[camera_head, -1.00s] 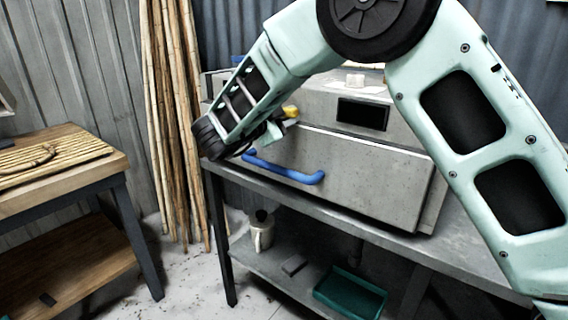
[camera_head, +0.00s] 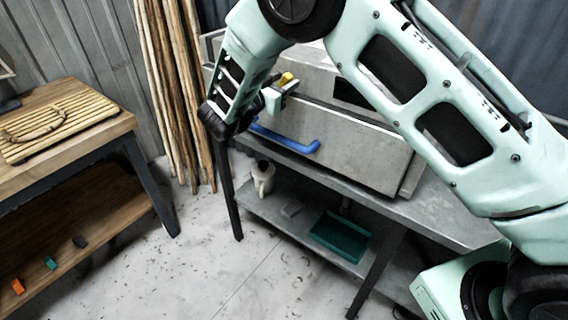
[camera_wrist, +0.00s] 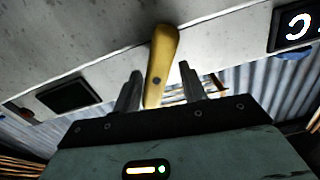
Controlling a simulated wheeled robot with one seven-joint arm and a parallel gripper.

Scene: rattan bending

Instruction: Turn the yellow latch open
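The yellow latch (camera_head: 286,79) sits on the front of the grey steam box (camera_head: 345,135), above its blue handle (camera_head: 288,137). In the wrist view the latch (camera_wrist: 161,62) is a yellow lever with a dark round spot near its lower end. My gripper (camera_wrist: 160,85) is open, with one grey finger on each side of the lever's lower part. A gap shows on the right side; the left finger is very close, and I cannot tell if it touches. In the head view my gripper (camera_head: 275,97) is just below the latch, partly hidden by my wrist.
The box stands on a metal bench (camera_head: 450,225) with a green tray (camera_head: 340,236) and a pale jug (camera_head: 263,177) on its lower shelf. A wooden table (camera_head: 95,125) with a slatted board is at left. Tall poles (camera_head: 178,90) lean behind.

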